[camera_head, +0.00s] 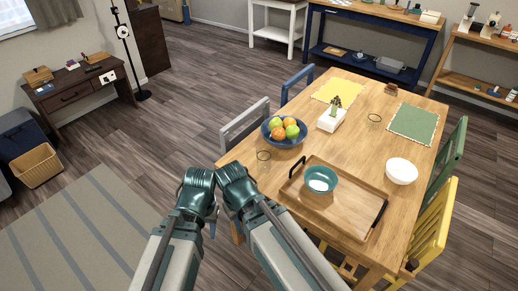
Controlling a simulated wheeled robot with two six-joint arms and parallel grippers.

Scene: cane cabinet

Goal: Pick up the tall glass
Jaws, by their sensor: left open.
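A clear glass (263,156), seen mostly as a thin dark rim, stands upright near the left edge of the wooden table (345,160), in front of the fruit bowl. A similar clear rim (374,118) shows farther back on the table; from above I cannot tell which is taller. My left gripper (197,188) is at the lower middle, open, off the table's left side and apart from the glass. The end of my right arm (236,184) is beside it, closer to the glass; its fingers cannot be made out.
A blue bowl of fruit (269,130) stands just behind the near glass. A wooden tray (345,206) with a teal bowl (320,184) lies to its right. A white bowl (401,171) and a white planter (331,122) are farther off. Chairs (244,122) flank the table.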

